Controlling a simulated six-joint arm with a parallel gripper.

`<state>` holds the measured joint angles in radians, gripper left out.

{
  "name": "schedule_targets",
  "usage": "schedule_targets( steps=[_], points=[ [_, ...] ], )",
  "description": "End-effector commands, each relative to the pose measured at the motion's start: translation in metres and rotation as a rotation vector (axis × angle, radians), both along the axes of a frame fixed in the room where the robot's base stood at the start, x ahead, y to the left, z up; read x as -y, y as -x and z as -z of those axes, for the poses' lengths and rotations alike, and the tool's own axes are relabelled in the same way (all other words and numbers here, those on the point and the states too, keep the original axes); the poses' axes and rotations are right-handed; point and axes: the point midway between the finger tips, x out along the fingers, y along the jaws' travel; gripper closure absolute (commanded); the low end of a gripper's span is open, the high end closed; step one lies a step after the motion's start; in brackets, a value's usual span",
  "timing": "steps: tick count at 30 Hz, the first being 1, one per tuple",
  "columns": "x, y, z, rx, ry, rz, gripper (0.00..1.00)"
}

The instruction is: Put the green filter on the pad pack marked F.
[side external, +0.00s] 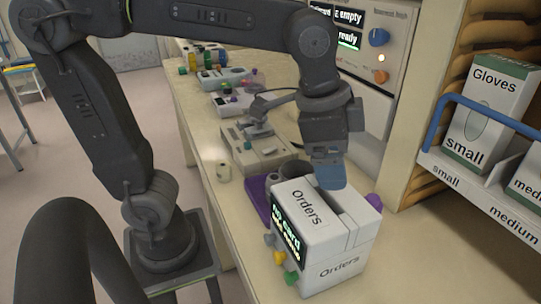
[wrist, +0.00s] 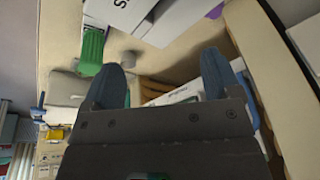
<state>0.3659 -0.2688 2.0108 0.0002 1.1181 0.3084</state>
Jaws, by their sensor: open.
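My gripper (side external: 330,176) has blue fingers and hangs just behind and above the white Orders box (side external: 352,268). In the wrist view its two fingers stand apart with nothing between them (wrist: 165,80). A green ribbed object (wrist: 93,46) lies beyond the left finger in the wrist view, apart from it; I cannot tell whether it is the green filter. A small green piece (side external: 291,277) shows at the near left foot of the Orders box. I cannot make out a pad pack marked F in either view.
A purple tray (side external: 257,200) lies left of the Orders box. A glove rack with a blue rail (side external: 490,122) stands at right. Bare bench (side external: 430,240) lies right of the box.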

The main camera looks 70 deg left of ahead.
Motion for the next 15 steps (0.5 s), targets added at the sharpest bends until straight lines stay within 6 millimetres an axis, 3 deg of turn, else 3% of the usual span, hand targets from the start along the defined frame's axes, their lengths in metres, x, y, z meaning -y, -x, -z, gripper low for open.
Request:
schedule_targets(
  steps=[1,6,10,15],
  points=[
    [-0.026,0.011,0.003,0.033,0.026,-0.116,0.17],
    [-0.08,0.045,0.027,0.121,0.102,-0.436,0.17],
    [-0.1,0.061,0.043,0.168,0.138,-0.585,0.17],
    [-0.108,0.069,0.052,0.188,0.156,-0.654,0.17]
  ],
)
